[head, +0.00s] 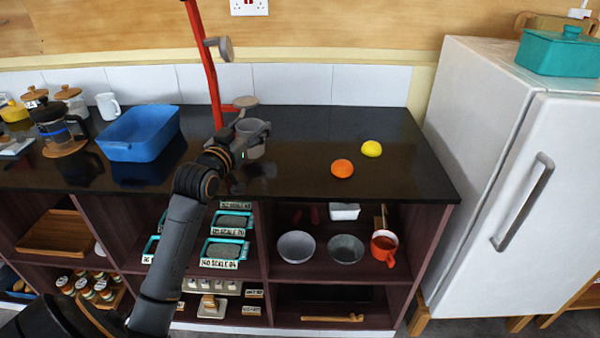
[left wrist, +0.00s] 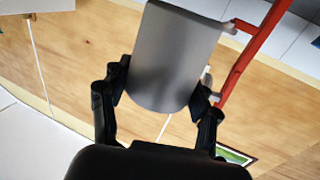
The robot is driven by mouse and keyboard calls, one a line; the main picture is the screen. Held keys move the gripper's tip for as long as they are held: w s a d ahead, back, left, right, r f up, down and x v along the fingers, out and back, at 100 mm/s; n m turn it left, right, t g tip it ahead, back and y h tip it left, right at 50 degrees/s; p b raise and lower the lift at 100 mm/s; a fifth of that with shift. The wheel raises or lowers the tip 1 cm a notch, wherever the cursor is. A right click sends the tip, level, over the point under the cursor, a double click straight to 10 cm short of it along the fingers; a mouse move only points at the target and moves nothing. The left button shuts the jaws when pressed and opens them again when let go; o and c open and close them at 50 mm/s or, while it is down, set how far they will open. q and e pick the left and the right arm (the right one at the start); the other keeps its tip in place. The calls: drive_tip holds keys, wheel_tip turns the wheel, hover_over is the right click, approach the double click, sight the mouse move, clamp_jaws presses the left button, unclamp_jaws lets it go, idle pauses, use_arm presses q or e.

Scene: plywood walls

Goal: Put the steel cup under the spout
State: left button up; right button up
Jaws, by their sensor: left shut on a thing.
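The grey steel cup (head: 254,146) is at the end of my left arm, over the black counter near the back. My left gripper (head: 232,146) is shut on it. In the left wrist view the cup (left wrist: 172,60) sits between the two black fingers of the gripper (left wrist: 160,100). A red pipe (head: 209,70) rises beside the cup, with a red branch and a grey round part (head: 246,101) just above and behind the cup in the picture. The pipe also shows in the left wrist view (left wrist: 255,50). I cannot tell whether the cup touches the counter. The spout's opening is hidden.
A blue basin (head: 140,133) stands left on the counter (head: 300,165), near a French press (head: 58,130) and white mug (head: 108,106). An orange (head: 342,168) and a lemon (head: 371,148) lie to the right. A white fridge (head: 510,180) borders the counter's right end.

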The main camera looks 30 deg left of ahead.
use_arm(q)
drive_tip(key=w+d+f+p, duration=0.1)
drive_tip(key=w+d+f, duration=0.1)
drive_tip(key=w+f, duration=0.2)
drive_tip(key=w+d+f+p, duration=0.1)
drive_tip(key=w+d+f, duration=0.1)
drive_tip(key=w+f, duration=0.2)
drive_tip(key=w+d+f+p, duration=0.1)
drive_tip(key=w+d+f, duration=0.1)
drive_tip(key=w+f, duration=0.2)
drive_tip(key=shift+w+d, duration=0.15)
drive_tip(key=shift+d, duration=0.05)
drive_tip(key=shift+f, duration=0.15)
drive_tip(key=shift+f, duration=0.1)
drive_tip(key=shift+f, duration=0.15)
drive_tip(key=o, duration=1.2)
drive_tip(key=shift+c, duration=0.2)
